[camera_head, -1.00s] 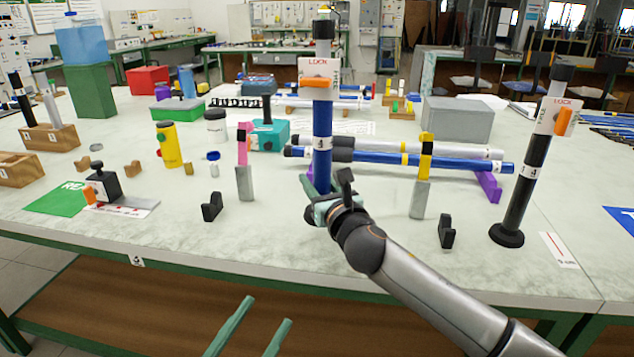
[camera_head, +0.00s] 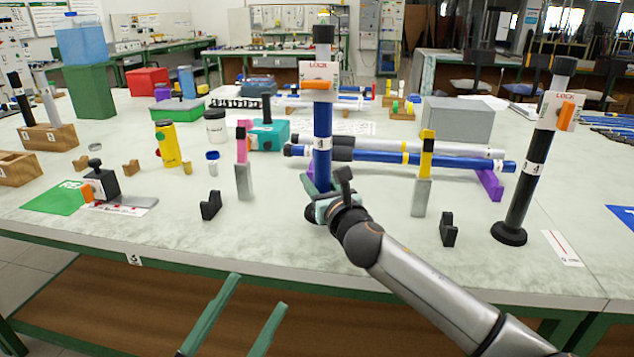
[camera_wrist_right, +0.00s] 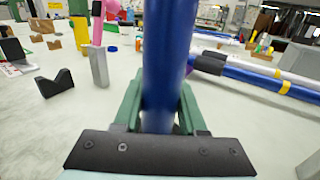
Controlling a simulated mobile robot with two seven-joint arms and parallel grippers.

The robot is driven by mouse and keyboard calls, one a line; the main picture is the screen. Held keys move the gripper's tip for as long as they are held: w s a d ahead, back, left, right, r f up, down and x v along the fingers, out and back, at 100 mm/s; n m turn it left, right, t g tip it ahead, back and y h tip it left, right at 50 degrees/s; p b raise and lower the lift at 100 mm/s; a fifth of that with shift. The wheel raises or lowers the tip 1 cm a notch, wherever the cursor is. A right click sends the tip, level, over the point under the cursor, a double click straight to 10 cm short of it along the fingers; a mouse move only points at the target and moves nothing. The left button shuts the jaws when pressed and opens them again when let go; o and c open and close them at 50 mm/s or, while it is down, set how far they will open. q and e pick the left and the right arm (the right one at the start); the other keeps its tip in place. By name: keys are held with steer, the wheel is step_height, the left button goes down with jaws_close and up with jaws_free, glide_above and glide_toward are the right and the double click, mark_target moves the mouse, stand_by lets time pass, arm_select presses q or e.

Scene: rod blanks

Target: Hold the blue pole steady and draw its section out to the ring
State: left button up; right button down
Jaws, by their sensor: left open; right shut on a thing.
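The blue pole (camera_head: 322,134) stands upright near the middle of the table, with a white tag marked LOCK, an orange lever (camera_head: 320,84) and a grey section with a black cap (camera_head: 323,36) above. A white ring-shaped band (camera_head: 322,144) with a mark is around its blue part. My right gripper (camera_head: 318,188) is shut on the pole low down; its green fingers are on both sides of the blue tube (camera_wrist_right: 166,70) in the right wrist view. The pole's foot is hidden by the gripper. My left gripper (camera_head: 246,312) is open and empty, low in front of the table.
A black pole (camera_head: 524,185) with a similar lever stands at right. Blue and white rods (camera_head: 430,158) lie behind on purple supports. Small black holders (camera_head: 211,206) stand near the front edge.

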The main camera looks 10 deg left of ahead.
steer(key=shift+w+a+f+b, duration=0.1)
steer(key=shift+w+f+b, duration=0.2)
steer(key=shift+w+b, duration=0.1)
steer(key=shift+w, duration=0.1)
arm_select(q)
steer(key=s+r+m+h, duration=0.3)
steer(key=shift+s+d+r+h, duration=0.1)
steer(key=shift+d+r+h, duration=0.1)
steer(key=shift+r+h, duration=0.1)
steer(key=shift+f, duration=0.3)
arm_select(e)
steer(key=shift+f, duration=0.25)
arm_select(q)
steer(key=shift+f+b, duration=0.4)
steer(key=shift+b, duration=0.05)
arm_select(e)
steer(key=shift+f, duration=0.75)
arm_select(q)
steer(key=shift+o, duration=0.2)
arm_select(e)
steer(key=shift+f, duration=0.15)
